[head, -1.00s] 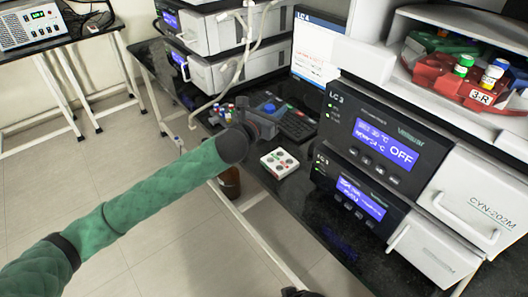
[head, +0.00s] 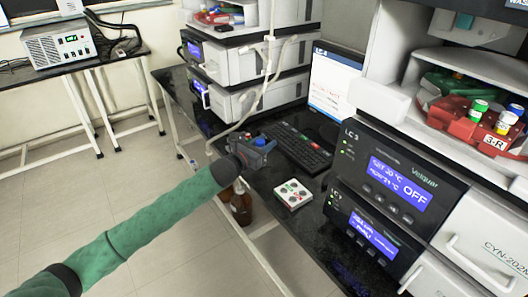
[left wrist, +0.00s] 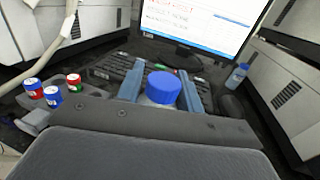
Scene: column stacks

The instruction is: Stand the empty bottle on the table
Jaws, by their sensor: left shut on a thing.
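My left gripper (head: 262,144) is over the bench top near the keyboard, shut on a bottle with a blue cap (head: 260,141). In the left wrist view the cap (left wrist: 163,88) sits between the two blue fingers. A little pale bottle body shows beneath it; the rest is hidden by the gripper. I cannot tell whether the bottle's base touches the black table (head: 262,182) or whether it is empty. A second blue-capped bottle (left wrist: 237,76) stands apart at the right in the left wrist view. My right gripper is not in view.
A keyboard (head: 303,147) and monitor (head: 335,86) lie behind the gripper. A white button box (head: 293,194) sits in front, beside the LC 3 instrument (head: 385,180). Several capped vials (left wrist: 52,98) are at the left in the wrist view. A brown bottle (head: 241,208) is below table level.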

